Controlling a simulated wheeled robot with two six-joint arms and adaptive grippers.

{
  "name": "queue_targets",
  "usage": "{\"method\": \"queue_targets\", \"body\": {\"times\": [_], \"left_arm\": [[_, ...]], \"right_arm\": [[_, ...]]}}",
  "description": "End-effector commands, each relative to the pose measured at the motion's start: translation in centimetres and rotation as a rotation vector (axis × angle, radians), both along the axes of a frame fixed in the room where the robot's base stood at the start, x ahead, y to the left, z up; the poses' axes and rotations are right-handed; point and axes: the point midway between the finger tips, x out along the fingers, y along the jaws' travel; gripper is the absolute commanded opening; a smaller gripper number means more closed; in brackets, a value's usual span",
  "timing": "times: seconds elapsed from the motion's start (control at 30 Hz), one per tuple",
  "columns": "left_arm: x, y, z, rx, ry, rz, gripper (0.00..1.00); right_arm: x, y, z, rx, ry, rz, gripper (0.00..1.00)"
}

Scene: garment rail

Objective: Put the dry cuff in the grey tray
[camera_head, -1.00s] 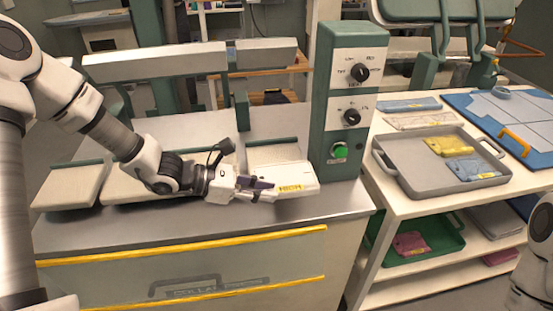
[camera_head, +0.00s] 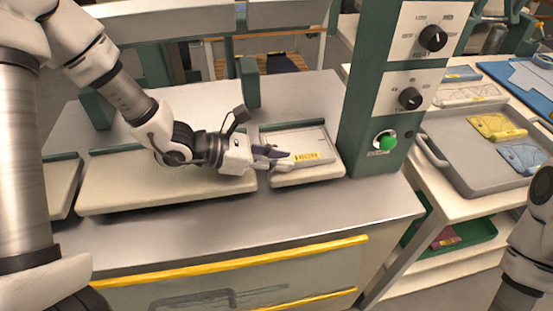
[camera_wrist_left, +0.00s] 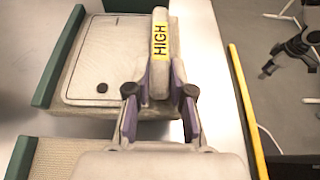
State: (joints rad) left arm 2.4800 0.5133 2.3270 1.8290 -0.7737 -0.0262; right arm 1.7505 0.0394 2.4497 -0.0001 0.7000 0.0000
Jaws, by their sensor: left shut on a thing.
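A white cuff (camera_head: 295,141) with a slot and a dark dot lies over the small pad (camera_head: 327,172) on the left machine's bench. It also shows in the left wrist view (camera_wrist_left: 110,60). My left gripper (camera_head: 282,163) is shut on this ridge, with a purple-lined finger on each side in the wrist view. I cannot tell whether the cuff touches the pad. The grey tray (camera_head: 468,178) is on the white table at right, holding a yellow piece (camera_head: 495,127) and a blue piece (camera_head: 524,157).
A green control post (camera_head: 365,110) with knobs and a green button stands between pad and tray. A long pad (camera_head: 165,190) lies to the left. A green tray (camera_head: 470,237) is on the shelf below. My right arm shows at the right edge, its gripper out of frame.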

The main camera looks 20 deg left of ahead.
Motion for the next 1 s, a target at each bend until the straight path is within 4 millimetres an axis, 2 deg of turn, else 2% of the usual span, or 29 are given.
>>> {"method": "queue_targets", "body": {"times": [0.2,0.23,0.3,0.57,0.7,0.9,1.0], "left_arm": [[0.0,0.0,-0.5,0.001,0.001,-0.001,0.0],[0.0,0.0,-0.4,0.001,0.001,-0.001,0.25],[0.0,0.0,-0.3,0.0,0.002,-0.001,0.47],[0.0,0.0,-0.3,0.001,0.001,-0.001,0.47],[-0.1,0.1,0.4,-0.002,0.001,0.001,0.47],[-1.4,2.2,1.5,-0.009,-0.001,0.005,0.47],[-2.2,3.5,2.4,-0.009,-0.002,0.002,0.47]], "right_arm": [[0.0,0.0,-0.5,0.0,0.001,-0.001,0.4],[-0.1,0.0,-0.5,0.0,0.001,-0.001,0.4],[-0.1,0.0,-0.3,0.0,0.001,-0.001,0.4],[0.0,0.0,-0.3,0.0,0.001,-0.001,0.4],[0.0,0.0,0.4,0.0,0.001,-0.001,0.4],[0.0,0.0,0.6,0.0,0.001,-0.001,0.4],[0.0,0.0,1.4,0.0,0.001,-0.001,0.4]]}}
